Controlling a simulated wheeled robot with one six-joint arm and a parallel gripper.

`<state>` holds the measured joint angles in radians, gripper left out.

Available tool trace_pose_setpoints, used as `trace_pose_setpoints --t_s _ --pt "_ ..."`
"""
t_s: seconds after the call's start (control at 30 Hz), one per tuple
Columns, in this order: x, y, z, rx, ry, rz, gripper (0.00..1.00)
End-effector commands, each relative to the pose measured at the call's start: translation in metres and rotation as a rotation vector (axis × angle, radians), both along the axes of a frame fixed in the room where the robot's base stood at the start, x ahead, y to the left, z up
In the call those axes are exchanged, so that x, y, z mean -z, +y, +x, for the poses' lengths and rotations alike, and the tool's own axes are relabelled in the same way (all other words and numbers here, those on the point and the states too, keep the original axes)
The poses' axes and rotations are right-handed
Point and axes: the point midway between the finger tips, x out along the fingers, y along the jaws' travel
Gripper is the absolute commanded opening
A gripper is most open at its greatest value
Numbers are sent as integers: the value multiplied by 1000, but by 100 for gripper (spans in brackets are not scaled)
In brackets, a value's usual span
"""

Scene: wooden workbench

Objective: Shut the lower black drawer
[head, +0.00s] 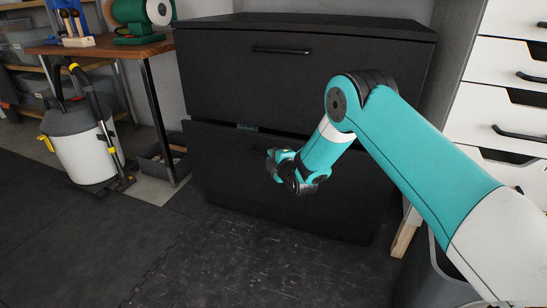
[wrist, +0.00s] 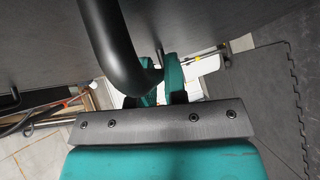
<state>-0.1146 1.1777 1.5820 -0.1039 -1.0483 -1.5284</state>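The lower black drawer (head: 230,175) stands a little open in the black cabinet (head: 225,75). A gap shows along its top edge, with something bluish-grey just visible inside. My gripper (head: 279,163) is in front of this drawer, near its handle, which is mostly hidden in the head view. In the wrist view a thick black handle bar (wrist: 112,45) crosses close to the camera and partly covers the teal fingers of my gripper (wrist: 162,82). I cannot tell whether the fingers touch the bar or how far apart they are.
The upper drawer (head: 290,85) looks shut. A white drawer unit (head: 500,80) is at the right, with a grey bin (head: 430,280) below. A vacuum cleaner (head: 80,145) and a wooden table (head: 100,46) are at the left. The dark floor (head: 240,270) before the cabinet is clear.

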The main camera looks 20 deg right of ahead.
Motion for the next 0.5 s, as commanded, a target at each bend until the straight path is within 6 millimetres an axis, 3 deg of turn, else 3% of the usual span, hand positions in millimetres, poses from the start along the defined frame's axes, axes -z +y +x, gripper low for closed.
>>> trace_pose_setpoints --t_s 0.27,0.5 --pt "1 -2 2 2 -1 1 0" --pt "4 -19 26 4 0 1 0"
